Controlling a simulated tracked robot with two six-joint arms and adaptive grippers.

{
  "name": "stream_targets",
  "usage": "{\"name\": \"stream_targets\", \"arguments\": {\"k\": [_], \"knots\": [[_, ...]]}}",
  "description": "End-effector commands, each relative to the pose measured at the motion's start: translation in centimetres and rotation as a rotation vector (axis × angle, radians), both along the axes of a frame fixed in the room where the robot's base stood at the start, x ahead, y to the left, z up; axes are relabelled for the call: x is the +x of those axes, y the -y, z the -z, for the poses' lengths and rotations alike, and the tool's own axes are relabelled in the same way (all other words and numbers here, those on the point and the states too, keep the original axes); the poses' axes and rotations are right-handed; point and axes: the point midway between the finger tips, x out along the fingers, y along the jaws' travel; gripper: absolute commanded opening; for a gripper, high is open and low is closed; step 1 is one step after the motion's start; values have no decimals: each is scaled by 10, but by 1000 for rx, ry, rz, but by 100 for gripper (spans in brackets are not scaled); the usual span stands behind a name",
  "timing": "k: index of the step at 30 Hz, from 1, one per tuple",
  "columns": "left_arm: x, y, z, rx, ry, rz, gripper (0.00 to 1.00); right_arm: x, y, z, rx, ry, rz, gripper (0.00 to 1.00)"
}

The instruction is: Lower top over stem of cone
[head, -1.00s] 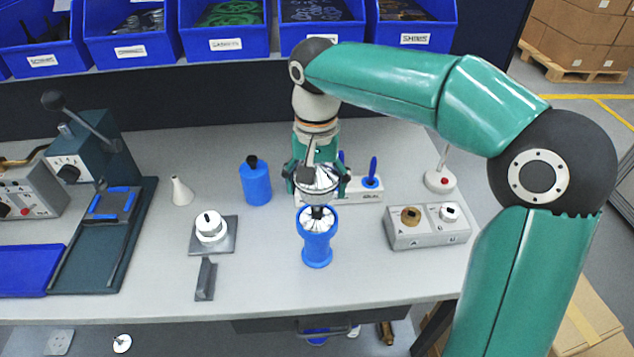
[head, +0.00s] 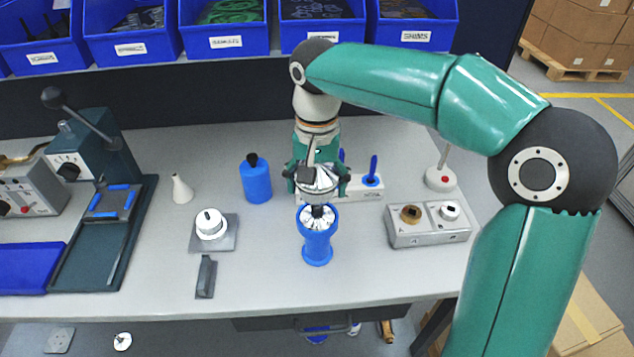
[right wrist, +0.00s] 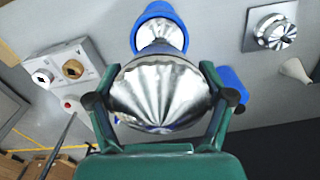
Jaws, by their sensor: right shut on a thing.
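My right gripper (head: 317,184) is shut on a shiny fluted metal top (head: 318,176), with one finger on each side. The top also fills the middle of the right wrist view (right wrist: 158,92). Below it stands a blue holder (head: 317,247) with a silvery fluted cone (head: 316,220) in its mouth. A dark stem (head: 317,210) shows between the cone and the held top. The top is over the cone; whether it touches the stem I cannot tell. In the right wrist view the cone (right wrist: 160,33) sits in the blue holder (right wrist: 160,10) just beyond the top. My left gripper is not in view.
A blue bottle (head: 256,182) and a white cone-shaped nozzle (head: 181,189) stand to the left. A white dial on a grey plate (head: 228,240) and a grey block (head: 206,277) lie nearer. A grey box with two sockets (head: 429,234) is to the right.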

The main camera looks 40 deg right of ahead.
Motion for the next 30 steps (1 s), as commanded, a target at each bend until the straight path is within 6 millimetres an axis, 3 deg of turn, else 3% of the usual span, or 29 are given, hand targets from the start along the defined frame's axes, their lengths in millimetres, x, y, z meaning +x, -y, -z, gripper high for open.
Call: {"name": "stream_targets", "arguments": {"k": [30], "knots": [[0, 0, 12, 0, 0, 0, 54, 0, 1, 16, 0, 0, 2, 37]]}}
